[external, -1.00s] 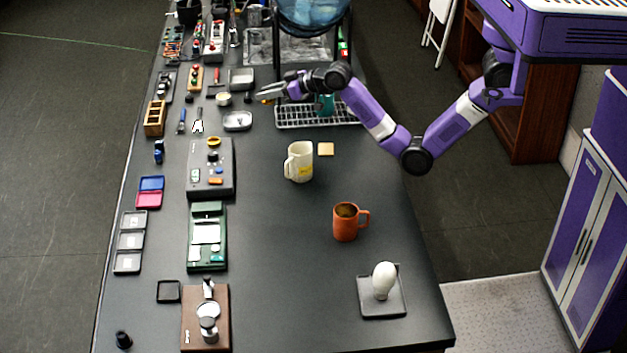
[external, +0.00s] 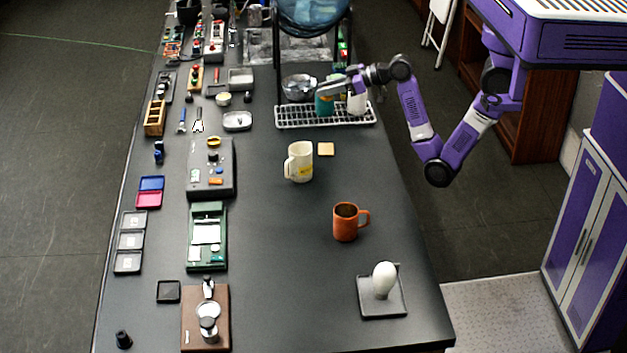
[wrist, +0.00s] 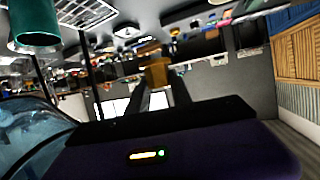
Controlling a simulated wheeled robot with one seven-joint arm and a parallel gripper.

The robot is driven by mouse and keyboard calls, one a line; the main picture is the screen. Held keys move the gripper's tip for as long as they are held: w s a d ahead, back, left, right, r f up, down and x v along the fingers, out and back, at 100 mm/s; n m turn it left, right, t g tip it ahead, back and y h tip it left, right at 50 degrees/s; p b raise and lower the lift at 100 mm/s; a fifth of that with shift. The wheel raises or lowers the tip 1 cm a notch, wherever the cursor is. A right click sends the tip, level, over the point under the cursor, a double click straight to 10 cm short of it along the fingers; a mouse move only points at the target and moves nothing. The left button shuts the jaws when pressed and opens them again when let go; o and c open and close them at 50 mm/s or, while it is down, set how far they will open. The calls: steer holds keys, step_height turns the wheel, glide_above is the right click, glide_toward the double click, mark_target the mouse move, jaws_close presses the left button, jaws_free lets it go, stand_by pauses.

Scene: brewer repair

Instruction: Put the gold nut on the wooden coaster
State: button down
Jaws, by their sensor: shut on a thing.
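The gold nut (wrist: 157,73) is between the fingertips of my gripper (wrist: 158,84) in the wrist view, and the jaws are shut on it. In the external view my gripper (external: 326,88) is raised in front of the teal cup by the wire rack; the nut is too small to make out there.
A cream mug (external: 300,163) stands just left of the coaster, and an orange mug (external: 345,222) is farther down. The wire rack (external: 300,118) with a teal cup (external: 323,104) is above the coaster. The table right of the coaster is clear.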

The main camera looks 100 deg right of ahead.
mark_target(326, 149)
step_height(326, 149, down, 19)
steer(key=shift+f+b, duration=0.1)
steer(key=shift+b, duration=0.55)
steer(key=shift+f, duration=0.15)
steer(key=c, duration=1.2)
jaws_free()
steer(key=shift+o, duration=0.2)
steer(key=shift+s+r, duration=0.1)
steer(key=shift+r, duration=0.1)
steer(key=v, duration=1.1)
steer(key=shift+s+r+b, duration=0.25)
steer(key=shift+s+b, duration=0.1)
steer(key=shift+b, duration=0.05)
